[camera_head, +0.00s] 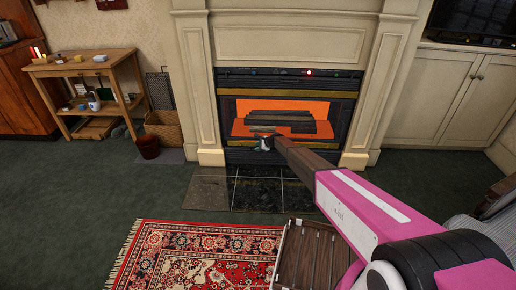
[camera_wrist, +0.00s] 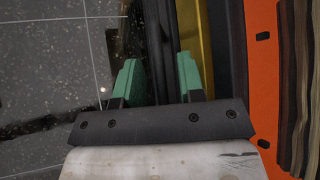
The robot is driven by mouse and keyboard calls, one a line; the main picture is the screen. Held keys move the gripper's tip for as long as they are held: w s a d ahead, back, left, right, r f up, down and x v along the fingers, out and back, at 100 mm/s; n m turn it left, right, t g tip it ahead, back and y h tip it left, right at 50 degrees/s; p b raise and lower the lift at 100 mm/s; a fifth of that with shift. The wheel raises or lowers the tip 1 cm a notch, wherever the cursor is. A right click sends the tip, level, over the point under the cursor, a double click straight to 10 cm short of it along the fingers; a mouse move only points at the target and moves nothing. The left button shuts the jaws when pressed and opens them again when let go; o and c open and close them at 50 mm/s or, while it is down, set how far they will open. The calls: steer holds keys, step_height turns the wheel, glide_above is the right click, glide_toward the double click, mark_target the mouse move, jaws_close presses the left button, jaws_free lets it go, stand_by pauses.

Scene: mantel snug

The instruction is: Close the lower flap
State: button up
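The fireplace insert has a dark lower flap (camera_head: 240,156) beneath a brass strip (camera_head: 238,145), just above the hearth. My gripper (camera_head: 264,146) is in front of that strip, near the middle of the insert, and hides part of the flap. In the wrist view, the green fingers of my gripper (camera_wrist: 158,72) are spread apart. A dark bar (camera_wrist: 158,35) shows beyond and between them, beside the brass strip (camera_wrist: 206,45). I cannot tell whether the fingers touch the flap, nor how far it stands open.
The firebox with its logs (camera_head: 285,122) glows orange above the flap. Dark hearth tiles (camera_head: 258,193) lie in front, then a red patterned rug (camera_head: 200,250).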

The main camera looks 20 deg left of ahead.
steer(key=v, duration=1.1)
